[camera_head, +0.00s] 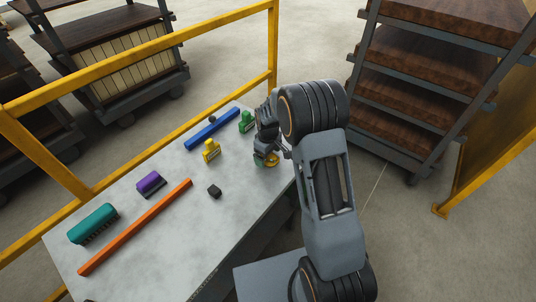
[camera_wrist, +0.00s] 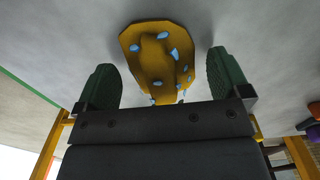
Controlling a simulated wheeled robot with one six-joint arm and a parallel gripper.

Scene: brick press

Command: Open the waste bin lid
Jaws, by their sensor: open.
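I cannot make out a waste bin or its lid in either view. My gripper (camera_head: 264,157) is over the right edge part of the grey table, low near its surface. In the wrist view my gripper (camera_wrist: 165,82) is open, with a green pad on each finger. A yellow-orange piece with light blue spots (camera_wrist: 155,45) lies between and beyond the fingertips. It is apart from both pads in the picture. The same yellow piece (camera_head: 271,160) shows in the head view, partly hidden by my gripper.
The table (camera_head: 180,245) holds a teal brush (camera_head: 92,223), an orange bar (camera_head: 137,226), a purple block (camera_head: 150,183), a black cube (camera_head: 214,190), a yellow item (camera_head: 211,150), a blue bar (camera_head: 212,129) and a green item (camera_head: 246,121).

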